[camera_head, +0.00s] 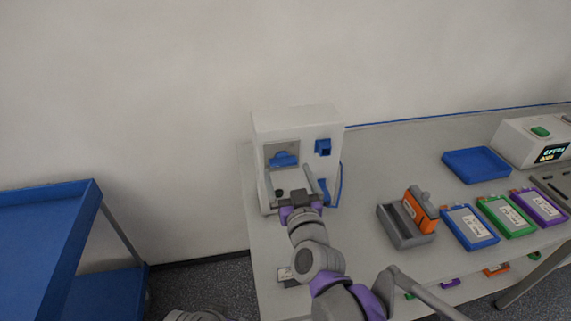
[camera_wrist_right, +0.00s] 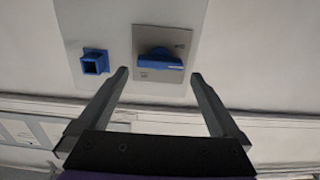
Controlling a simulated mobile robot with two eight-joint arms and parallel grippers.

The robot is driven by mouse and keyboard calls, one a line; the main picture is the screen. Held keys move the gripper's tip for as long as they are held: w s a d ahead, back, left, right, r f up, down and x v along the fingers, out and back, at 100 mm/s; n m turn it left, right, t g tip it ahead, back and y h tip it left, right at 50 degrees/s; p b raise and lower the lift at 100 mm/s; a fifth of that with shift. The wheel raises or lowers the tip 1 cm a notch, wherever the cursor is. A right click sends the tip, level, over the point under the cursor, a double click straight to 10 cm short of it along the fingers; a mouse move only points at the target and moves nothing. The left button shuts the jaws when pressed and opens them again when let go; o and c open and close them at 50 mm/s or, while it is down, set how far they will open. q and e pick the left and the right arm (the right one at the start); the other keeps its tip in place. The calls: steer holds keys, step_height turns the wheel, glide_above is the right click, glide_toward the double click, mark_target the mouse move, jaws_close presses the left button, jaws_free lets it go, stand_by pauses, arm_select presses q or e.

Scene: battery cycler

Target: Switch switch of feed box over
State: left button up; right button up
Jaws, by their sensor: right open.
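The feed box (camera_head: 298,122) is a white box at the back left end of the table, against the wall. Its blue rotary switch (camera_head: 284,159) sits on a grey square plate on the front; the wrist view shows its handle (camera_wrist_right: 160,63) lying roughly crosswise. A blue socket (camera_head: 323,147) is beside the plate and also shows in the wrist view (camera_wrist_right: 94,63). My right gripper (camera_head: 293,181) is open and empty in front of the box. In the wrist view its fingertips (camera_wrist_right: 160,76) spread to either side of the handle, with no contact visible.
A grey holder (camera_head: 392,228) with an orange battery (camera_head: 420,208) stands right of my right arm. Several battery packs, a blue tray (camera_head: 475,164) and a device with a display (camera_head: 535,140) are farther right. A blue cart (camera_head: 35,235) stands at the left.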

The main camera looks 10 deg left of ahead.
mark_target(285, 164)
arm_select(q)
steer(key=shift+r, duration=0.15)
arm_select(e)
steer(key=shift+x, duration=1.95)
steer(key=c, duration=1.2)
steer(key=shift+o, duration=0.2)
